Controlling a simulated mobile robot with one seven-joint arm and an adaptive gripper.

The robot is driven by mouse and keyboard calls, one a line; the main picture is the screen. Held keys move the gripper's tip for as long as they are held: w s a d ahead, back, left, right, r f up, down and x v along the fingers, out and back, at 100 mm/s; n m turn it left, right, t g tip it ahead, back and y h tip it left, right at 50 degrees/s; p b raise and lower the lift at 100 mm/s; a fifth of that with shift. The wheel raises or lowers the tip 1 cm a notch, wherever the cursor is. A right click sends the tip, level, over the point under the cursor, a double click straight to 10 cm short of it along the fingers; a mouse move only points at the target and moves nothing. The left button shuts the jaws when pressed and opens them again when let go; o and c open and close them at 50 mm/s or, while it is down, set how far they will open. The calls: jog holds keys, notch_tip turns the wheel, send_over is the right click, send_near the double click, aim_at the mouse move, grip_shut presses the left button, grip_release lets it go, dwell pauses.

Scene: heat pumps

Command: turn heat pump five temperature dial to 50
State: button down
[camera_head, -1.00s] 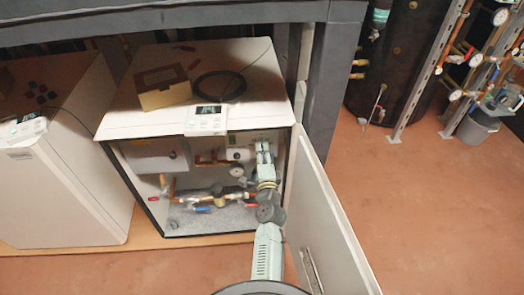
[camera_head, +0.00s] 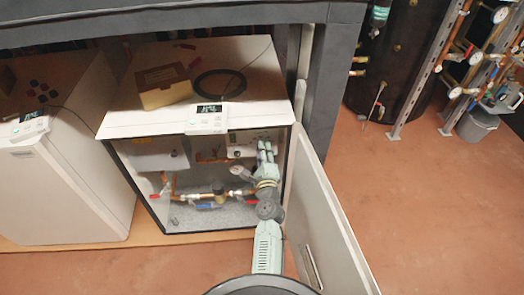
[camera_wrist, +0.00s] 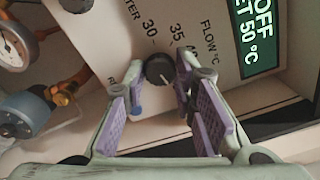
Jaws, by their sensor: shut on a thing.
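The heat pump (camera_head: 150,120) is a white cabinet with its front open. The temperature dial (camera_wrist: 159,69) is a small dark knob with a pale pointer line, on a white panel marked 30, 35 and FLOW °C in the wrist view. My gripper (camera_wrist: 160,84) has its purple-padded fingers on either side of the dial, shut on it. The fingers hide part of the scale. A green-lit display (camera_wrist: 250,35) beside the dial reads OFF and 50 °C. In the head view my gripper (camera_head: 265,150) reaches the panel at the cabinet's upper right; the dial is hidden there.
The open cabinet door (camera_head: 325,215) stands close to the right of my arm. Copper pipes and valves (camera_head: 215,197) fill the cabinet below. A white controller (camera_head: 207,118), a cardboard box (camera_head: 164,86) and a black cable coil sit on top.

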jog(key=shift+r, duration=0.15)
jog(key=c, duration=1.3)
grip_release()
jog(key=s, duration=0.5)
jog(key=s+d, duration=0.1)
jog(key=s, duration=0.1)
jog(key=shift+s, duration=0.2)
